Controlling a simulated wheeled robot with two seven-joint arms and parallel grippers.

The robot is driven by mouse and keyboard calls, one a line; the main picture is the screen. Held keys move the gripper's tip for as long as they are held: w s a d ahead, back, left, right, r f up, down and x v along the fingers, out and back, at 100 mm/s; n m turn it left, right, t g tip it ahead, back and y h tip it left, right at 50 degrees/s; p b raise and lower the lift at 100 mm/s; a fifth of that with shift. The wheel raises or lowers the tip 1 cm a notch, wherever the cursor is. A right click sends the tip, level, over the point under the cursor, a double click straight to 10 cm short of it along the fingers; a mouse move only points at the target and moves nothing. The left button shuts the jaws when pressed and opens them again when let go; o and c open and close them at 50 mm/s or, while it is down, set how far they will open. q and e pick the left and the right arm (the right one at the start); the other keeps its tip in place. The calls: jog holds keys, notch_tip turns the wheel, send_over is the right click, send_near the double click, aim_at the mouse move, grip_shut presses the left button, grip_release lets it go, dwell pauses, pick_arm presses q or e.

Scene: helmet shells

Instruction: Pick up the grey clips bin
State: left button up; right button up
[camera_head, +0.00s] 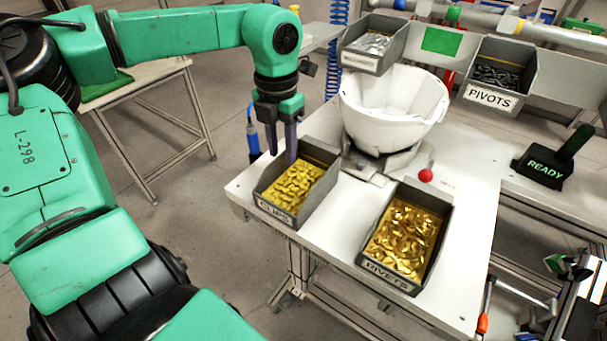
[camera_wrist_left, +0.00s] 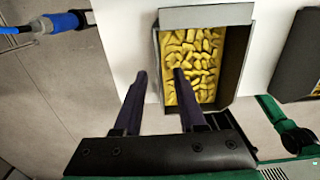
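The grey clips bin (camera_head: 275,211) stands on the white table near its left corner, filled with yellow clips and labelled on its front. It also shows in the left wrist view (camera_wrist_left: 236,62), with its left wall near my fingers. My left gripper (camera_head: 281,156) points down at the bin's back left edge. Its two dark fingers (camera_wrist_left: 160,73) are apart with nothing held between them. In the left wrist view they appear on either side of the line of the bin's left wall. I cannot tell whether they reach below the rim. My right gripper is not clearly seen.
A grey rivets bin (camera_head: 390,277) stands to the right on the same table (camera_head: 470,235). A white helmet shell (camera_head: 392,115) sits on a fixture behind, near a red ball (camera_head: 425,175). A pivots bin (camera_head: 491,97) and another grey bin (camera_head: 360,61) are farther back.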

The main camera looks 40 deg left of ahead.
pick_arm(q)
notch_tip(320, 180, down, 2)
jog(key=shift+a+f, duration=0.1)
jog(key=shift+a, duration=0.05)
grip_shut()
dwell(1.3)
